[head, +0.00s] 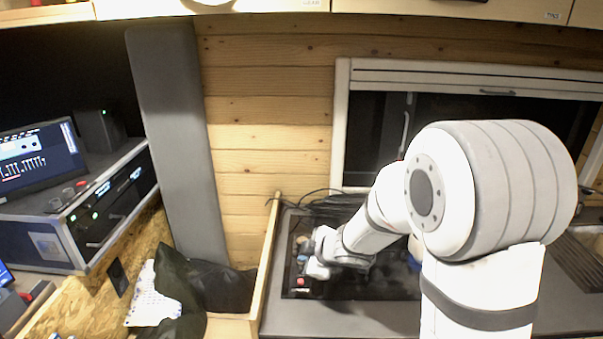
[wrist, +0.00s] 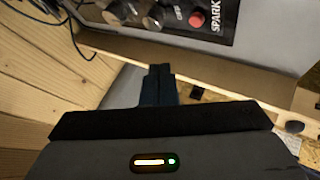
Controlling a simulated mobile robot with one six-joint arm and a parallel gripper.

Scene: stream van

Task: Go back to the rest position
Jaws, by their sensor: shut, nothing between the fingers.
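My gripper (wrist: 158,82) shows in the wrist view as two dark fingers pressed together, with nothing between them. Its tips are close to the wooden edge board beside a control panel (wrist: 160,12). I cannot tell whether they touch it. In the head view my white arm reaches from the right down and left over the grey counter. Its last links end beside the dark panel (head: 296,280), and the fingers cannot be made out there.
The panel has metal knobs and a red button (wrist: 197,19) near the word SPARK. A wooden divider (head: 268,255) edges the counter (head: 385,318). Cables (head: 325,207) lie behind. A rack case (head: 100,205) with a screen (head: 38,155), a dark bag (head: 180,290) and a tall grey pad (head: 178,130) stand left.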

